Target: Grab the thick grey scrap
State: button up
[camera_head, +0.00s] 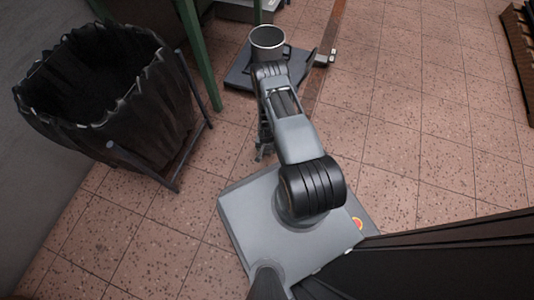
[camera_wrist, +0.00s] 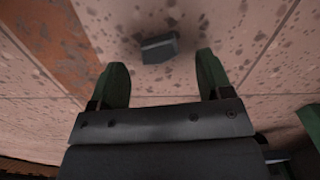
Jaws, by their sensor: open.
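The thick grey scrap (camera_wrist: 159,47) is a small dark grey block lying on the speckled tile floor in the wrist view. My gripper (camera_wrist: 161,72) is open, with its two green fingers apart and nothing between them. The scrap lies just beyond the fingertips, roughly centred between them, and no contact shows. In the head view my gripper (camera_head: 262,156) hangs low by the left side of the arm, partly hidden by it. I cannot make out the scrap in the head view.
A bin with a black liner (camera_head: 105,95) stands at the left in a dark frame. A green post (camera_head: 200,55) rises beside it. A grey platform with a metal pot (camera_head: 268,40) is at the back. A brown strip (camera_head: 326,60) crosses the floor.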

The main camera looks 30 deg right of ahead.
aim_at(267, 152)
jog(key=shift+f, duration=1.3)
jog(key=c, duration=0.9)
jog(key=shift+r, duration=0.15)
jog(key=shift+c, duration=0.3)
